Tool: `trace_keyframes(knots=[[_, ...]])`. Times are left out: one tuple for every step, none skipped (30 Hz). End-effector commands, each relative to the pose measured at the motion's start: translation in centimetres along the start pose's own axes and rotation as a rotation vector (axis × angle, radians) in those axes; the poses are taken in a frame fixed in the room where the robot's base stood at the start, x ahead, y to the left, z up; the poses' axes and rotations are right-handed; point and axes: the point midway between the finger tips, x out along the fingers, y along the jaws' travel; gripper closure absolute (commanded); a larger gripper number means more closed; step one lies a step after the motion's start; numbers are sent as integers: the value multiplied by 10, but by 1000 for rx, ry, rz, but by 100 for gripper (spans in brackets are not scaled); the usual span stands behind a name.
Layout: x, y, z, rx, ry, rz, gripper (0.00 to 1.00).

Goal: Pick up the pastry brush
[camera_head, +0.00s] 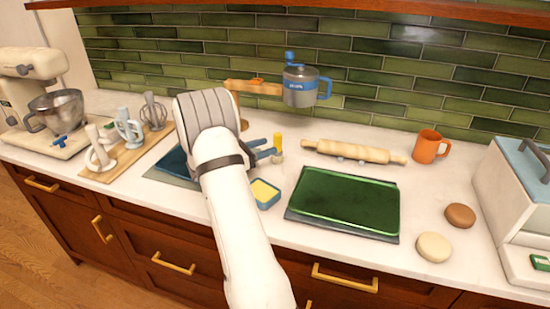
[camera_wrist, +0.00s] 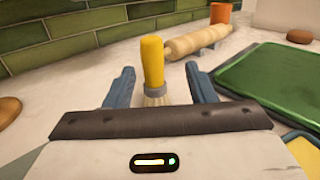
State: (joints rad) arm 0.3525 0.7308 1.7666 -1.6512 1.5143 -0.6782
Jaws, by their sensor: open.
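The pastry brush has a yellow handle (camera_wrist: 152,62), a grey collar and pale bristles. It stands upright, bristles down, on the counter. In the wrist view it is centred between the two blue fingers of my gripper (camera_wrist: 161,88), which are open with a gap on each side of it. In the head view the brush (camera_head: 278,142) shows just beyond the fingertips of my gripper (camera_head: 268,151). My white arm hides part of the counter to its left.
A rolling pin (camera_head: 353,152) lies behind right, with an orange mug (camera_head: 430,147) beyond. A green tray (camera_head: 345,203) and a small blue dish with yellow contents (camera_head: 264,194) are nearby. A measuring jug (camera_head: 301,86) hangs or stands behind; its support is unclear.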

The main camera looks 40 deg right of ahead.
Motion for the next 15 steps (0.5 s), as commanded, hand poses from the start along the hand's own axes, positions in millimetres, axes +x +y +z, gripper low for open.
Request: trace_keyframes(knots=[[6,0,0,0,1,-1,50],[8,0,0,0,1,0,50],[10,1,0,0,1,0,50],[13,1,-1,0,1,0,50],[16,2,-2,-1,2,-1,50],[20,2,-3,-1,2,-3,50],[24,3,-4,-2,2,-3,50],[29,4,-5,-1,2,-3,50],[35,6,-6,-1,2,-3,50],[40,7,-8,-1,3,-3,50],[45,6,-8,-1,3,-3,50],[51,6,-8,0,3,-4,50],[54,6,-8,0,2,-3,50],[57,6,-8,1,2,-3,50],[58,6,-8,1,2,-1,50]])
